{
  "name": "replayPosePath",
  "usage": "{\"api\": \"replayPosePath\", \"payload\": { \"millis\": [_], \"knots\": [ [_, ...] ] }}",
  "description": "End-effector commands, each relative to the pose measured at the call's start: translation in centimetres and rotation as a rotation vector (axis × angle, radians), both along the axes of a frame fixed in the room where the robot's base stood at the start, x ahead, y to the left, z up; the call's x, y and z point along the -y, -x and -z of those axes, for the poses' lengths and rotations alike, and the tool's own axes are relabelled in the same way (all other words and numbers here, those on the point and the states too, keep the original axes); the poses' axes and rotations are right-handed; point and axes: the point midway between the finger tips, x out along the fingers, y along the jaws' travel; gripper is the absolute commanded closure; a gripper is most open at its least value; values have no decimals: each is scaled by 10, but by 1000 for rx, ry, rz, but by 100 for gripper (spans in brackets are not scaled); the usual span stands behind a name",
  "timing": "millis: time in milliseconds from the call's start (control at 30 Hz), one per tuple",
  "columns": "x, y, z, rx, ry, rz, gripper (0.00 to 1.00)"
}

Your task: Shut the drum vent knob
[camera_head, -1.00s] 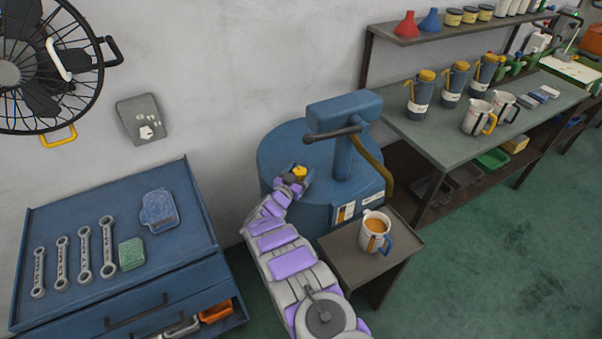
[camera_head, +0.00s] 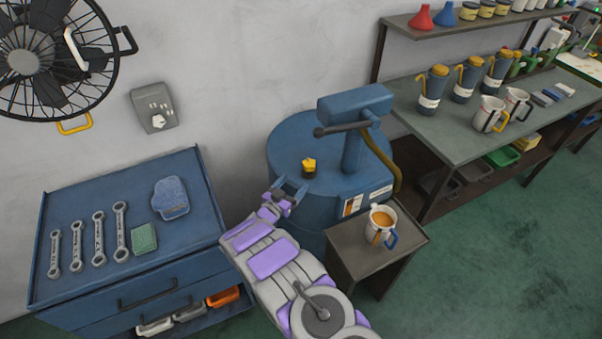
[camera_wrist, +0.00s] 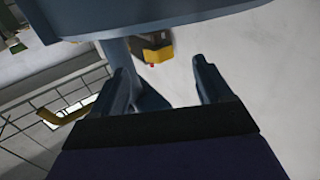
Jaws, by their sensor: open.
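The blue drum (camera_head: 285,150) stands against the wall with a pump on top. Its yellow vent knob (camera_head: 309,166) sits on a dark base on the drum's lid, left of the pump column. My gripper (camera_head: 290,190) is open and empty at the drum's near left edge, short of the knob and apart from it.
A blue tool cabinet (camera_head: 185,245) with wrenches stands to the left. A small stand (camera_head: 350,252) with a mug (camera_head: 381,226) is close on the right. The pump handle (camera_head: 340,128) reaches over the drum lid. A workbench (camera_head: 440,135) with several jugs stands further right.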

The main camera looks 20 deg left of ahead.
Motion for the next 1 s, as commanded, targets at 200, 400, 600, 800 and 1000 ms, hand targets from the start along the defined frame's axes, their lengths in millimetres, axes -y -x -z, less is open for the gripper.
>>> {"api": "replayPosePath", "payload": {
  "millis": [200,400,600,800,1000],
  "knots": [
    [-6,38,1,-3,2,-2,22],
    [-8,52,1,-3,1,-1,22],
    [-8,54,1,-2,0,0,22],
    [-8,54,1,-2,0,0,22],
    [-8,53,1,-2,0,0,22]
  ]
}}
